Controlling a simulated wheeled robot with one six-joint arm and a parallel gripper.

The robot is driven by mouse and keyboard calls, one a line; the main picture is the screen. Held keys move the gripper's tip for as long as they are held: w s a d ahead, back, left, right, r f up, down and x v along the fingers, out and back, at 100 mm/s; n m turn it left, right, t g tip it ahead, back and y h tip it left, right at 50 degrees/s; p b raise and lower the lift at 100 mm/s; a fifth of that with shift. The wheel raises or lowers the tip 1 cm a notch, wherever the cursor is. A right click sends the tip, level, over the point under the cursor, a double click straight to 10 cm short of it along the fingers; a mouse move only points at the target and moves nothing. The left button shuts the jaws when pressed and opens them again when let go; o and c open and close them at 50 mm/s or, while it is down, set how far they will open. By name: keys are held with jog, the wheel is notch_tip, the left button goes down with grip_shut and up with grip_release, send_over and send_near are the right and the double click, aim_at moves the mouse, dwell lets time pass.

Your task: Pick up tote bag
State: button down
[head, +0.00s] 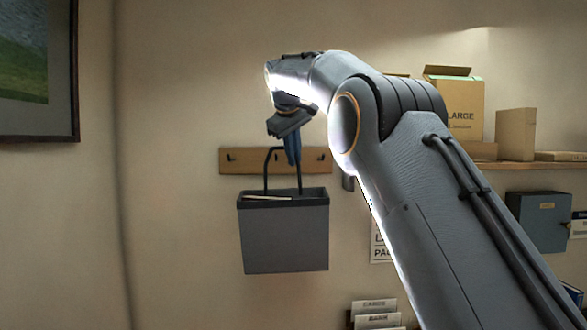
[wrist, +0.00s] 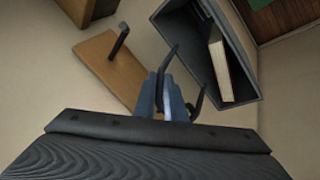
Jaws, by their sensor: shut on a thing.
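The tote bag (head: 284,238) is grey with a dark rim and dark looped handles. In the head view it hangs upright below my gripper (head: 291,152), in front of a wooden hook rail. My blue fingers are shut on the handle near its top right. In the wrist view my gripper (wrist: 171,105) is at the handle, and the open tote bag (wrist: 238,62) lies beyond it with a book-like cream block (wrist: 220,65) inside. I cannot tell whether the handle still touches a hook.
The wooden hook rail (head: 240,161) is on the wall right behind the bag handles. A shelf (head: 520,164) with cardboard boxes (head: 455,107) is at right, above a grey wall box (head: 540,220). Card holders (head: 375,312) stand low, and a framed picture (head: 75,70) hangs at left. The wall left of the bag is clear.

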jog(key=shift+r+p, duration=0.7)
jog(key=shift+r, duration=1.9)
jog(key=s+b, duration=1.5)
jog(key=s, duration=0.4)
jog(key=shift+s, duration=0.35)
jog(key=shift+w+f, duration=0.1)
jog(key=w+f+m+p, duration=0.1)
jog(key=w+f+p, duration=0.1)
jog(key=w+p, duration=0.3)
jog(key=w+a+f+m+g+y+p, duration=0.1)
jog(key=w+f+p, duration=0.2)
jog(key=w+p, duration=0.2)
jog(key=w+a+f+m+p, duration=0.1)
jog(key=w+p, duration=0.4)
jog(key=w, duration=0.5)
jog(key=shift+f+g+y, duration=0.3)
jog(key=shift+f, duration=0.6)
